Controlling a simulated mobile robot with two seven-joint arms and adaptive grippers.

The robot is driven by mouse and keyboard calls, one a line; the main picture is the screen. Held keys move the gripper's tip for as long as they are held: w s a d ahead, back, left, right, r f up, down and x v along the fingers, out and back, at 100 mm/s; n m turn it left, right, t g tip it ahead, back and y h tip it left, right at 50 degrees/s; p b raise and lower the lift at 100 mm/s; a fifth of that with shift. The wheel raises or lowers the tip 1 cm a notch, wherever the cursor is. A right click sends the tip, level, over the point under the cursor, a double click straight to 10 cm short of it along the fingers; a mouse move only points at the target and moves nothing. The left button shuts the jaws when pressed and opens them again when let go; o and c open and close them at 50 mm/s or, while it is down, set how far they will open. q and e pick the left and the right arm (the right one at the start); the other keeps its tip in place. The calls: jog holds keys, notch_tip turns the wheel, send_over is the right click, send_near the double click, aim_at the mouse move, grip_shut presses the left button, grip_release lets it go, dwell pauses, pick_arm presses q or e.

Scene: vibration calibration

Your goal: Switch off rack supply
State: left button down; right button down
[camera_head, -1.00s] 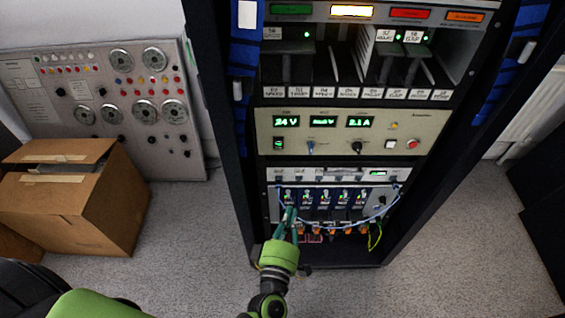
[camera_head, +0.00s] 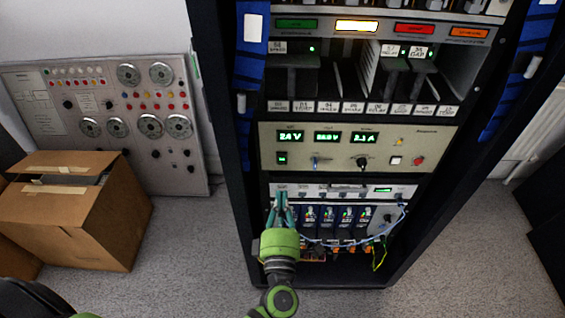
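The rack supply (camera_head: 435,135) is a beige panel in the middle of the black rack. Its green displays are lit and read about 24 V and 2.1 A, with the middle one hard to read. A small green-lit switch (camera_head: 282,158) is at its lower left. My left gripper (camera_head: 280,195) is below the supply, in front of the left end of the lower modules. Its fingers look closed together with nothing between them. My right gripper is not in view.
Blue modules (camera_head: 327,217) with a looping blue cable sit beside my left gripper. Labelled card slots (camera_head: 345,107) and lit indicators are above the supply. A cardboard box (camera_head: 70,215) and a gauge panel (camera_head: 110,110) stand left.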

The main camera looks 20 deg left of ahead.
aim_at(283, 156)
pick_arm(q)
jog(key=p+x, duration=0.1)
jog(key=x, duration=0.9)
jog(key=shift+w, duration=0.15)
jog(key=shift+w+a+r+p, duration=0.15)
jog(key=shift+w+r+p, duration=0.1)
jog(key=shift+w+p, duration=0.1)
jog(key=shift+s, duration=0.1)
